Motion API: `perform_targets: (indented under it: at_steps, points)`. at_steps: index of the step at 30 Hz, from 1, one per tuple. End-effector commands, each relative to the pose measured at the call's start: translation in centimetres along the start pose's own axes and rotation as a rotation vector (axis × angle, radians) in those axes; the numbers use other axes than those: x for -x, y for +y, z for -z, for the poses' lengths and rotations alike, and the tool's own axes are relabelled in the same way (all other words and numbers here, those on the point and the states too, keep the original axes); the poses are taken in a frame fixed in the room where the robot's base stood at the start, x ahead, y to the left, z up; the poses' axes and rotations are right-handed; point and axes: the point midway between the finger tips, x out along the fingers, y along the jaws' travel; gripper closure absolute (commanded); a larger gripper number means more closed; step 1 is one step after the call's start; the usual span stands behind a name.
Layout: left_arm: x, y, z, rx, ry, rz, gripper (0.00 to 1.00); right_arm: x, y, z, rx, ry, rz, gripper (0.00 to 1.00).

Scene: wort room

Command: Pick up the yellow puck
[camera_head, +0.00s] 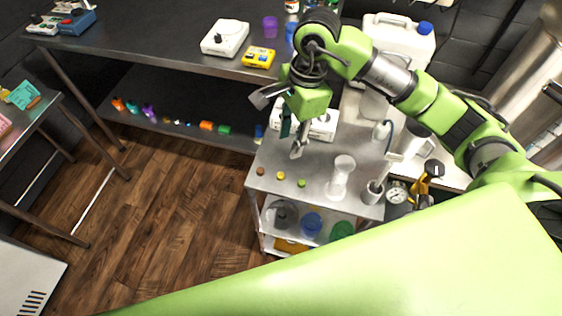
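The yellow puck (281,175) is a small disc lying on the top shelf of the steel cart (320,172), near its front edge. It lies between a brown puck (261,171) on its left and a green puck (301,183) on its right. My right gripper (278,125) is above the back left of the cart, farther back than the pucks and apart from them. Its fingers are spread wide. A dark teal piece shows between them; I cannot tell what it is. My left gripper is out of view.
A glass flask (340,178) and a steel cup (371,192) stand right of the pucks. A white device (323,125) sits at the cart's back. Lower shelves hold colored containers. A long dark bench (160,45) runs behind. The wooden floor at left is clear.

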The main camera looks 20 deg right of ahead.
Motion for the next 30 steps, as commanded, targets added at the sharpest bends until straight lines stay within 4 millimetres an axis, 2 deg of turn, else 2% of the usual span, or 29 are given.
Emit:
perform_targets:
  at_steps: [2, 7, 11, 14, 19, 23, 27, 30]
  points:
    - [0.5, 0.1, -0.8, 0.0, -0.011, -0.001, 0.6, -1.3, 0.2, -0.1, 0.0, 0.0, -0.008, 0.66]
    - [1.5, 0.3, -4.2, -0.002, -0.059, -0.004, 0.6, -4.8, 0.2, -0.1, -0.001, -0.001, -0.007, 0.66]
    - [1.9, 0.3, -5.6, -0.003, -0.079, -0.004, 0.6, -6.7, 0.1, -0.1, -0.001, -0.003, -0.005, 0.66]
    - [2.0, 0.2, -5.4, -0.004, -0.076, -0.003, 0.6, -7.5, 0.1, -0.1, -0.001, -0.002, -0.003, 0.66]
    - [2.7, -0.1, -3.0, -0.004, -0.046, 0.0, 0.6, -8.7, 0.1, -0.2, -0.001, -0.003, -0.006, 0.66]
    - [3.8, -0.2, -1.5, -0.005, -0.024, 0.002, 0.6, -10.7, -0.1, -0.2, -0.002, -0.004, -0.007, 0.66]
    - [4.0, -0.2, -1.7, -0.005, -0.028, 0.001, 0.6, -12.5, -0.2, -0.1, -0.002, -0.003, -0.004, 0.66]
    - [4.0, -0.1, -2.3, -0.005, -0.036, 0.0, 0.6, -13.0, -0.2, -0.1, 0.001, -0.002, -0.001, 0.66]
